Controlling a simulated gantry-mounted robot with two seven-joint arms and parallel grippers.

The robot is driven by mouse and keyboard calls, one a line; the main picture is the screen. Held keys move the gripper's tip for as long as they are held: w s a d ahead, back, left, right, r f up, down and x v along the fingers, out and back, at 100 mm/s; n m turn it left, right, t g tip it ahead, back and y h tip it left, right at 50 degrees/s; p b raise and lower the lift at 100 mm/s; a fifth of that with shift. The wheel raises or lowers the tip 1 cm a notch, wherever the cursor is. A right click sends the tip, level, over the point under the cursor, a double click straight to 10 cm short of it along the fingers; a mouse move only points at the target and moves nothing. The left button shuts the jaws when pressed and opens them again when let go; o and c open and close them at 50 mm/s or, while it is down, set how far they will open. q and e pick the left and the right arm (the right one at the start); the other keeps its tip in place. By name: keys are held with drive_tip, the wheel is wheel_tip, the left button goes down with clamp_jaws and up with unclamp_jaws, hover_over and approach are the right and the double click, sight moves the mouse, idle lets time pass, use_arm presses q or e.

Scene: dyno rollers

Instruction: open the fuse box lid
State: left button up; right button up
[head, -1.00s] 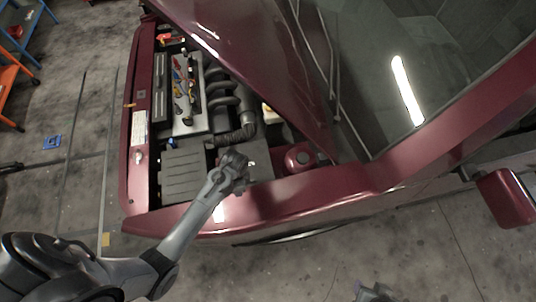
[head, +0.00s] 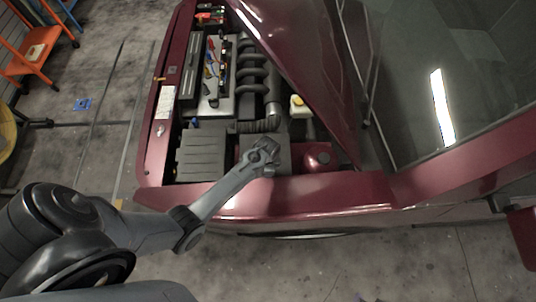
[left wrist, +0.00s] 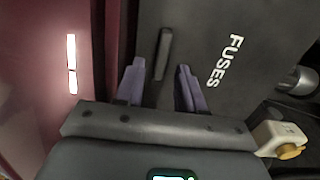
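The fuse box lid (left wrist: 240,25) is a dark grey panel with white "FUSES" lettering and a narrow raised handle (left wrist: 163,54). The lid lies shut. In the head view the dark fuse box (head: 283,160) sits in the engine bay, partly hidden under my left gripper (head: 265,156). In the left wrist view my left gripper (left wrist: 160,84) is open, its two purple fingers on either side of the handle's line, with gaps to it. Whether the fingertips reach down to the lid is hard to tell. My right gripper is not in view.
The raised maroon hood (head: 300,60) slopes beside the bay. The maroon fender (head: 300,195) lies under my left forearm. A ribbed black box (head: 203,155) is left of the fuse box. A white reservoir with a yellow cap (head: 298,103) stands behind it.

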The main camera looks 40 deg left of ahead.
use_arm(q)
drive_tip(key=shift+f, duration=0.9)
clamp_jaws()
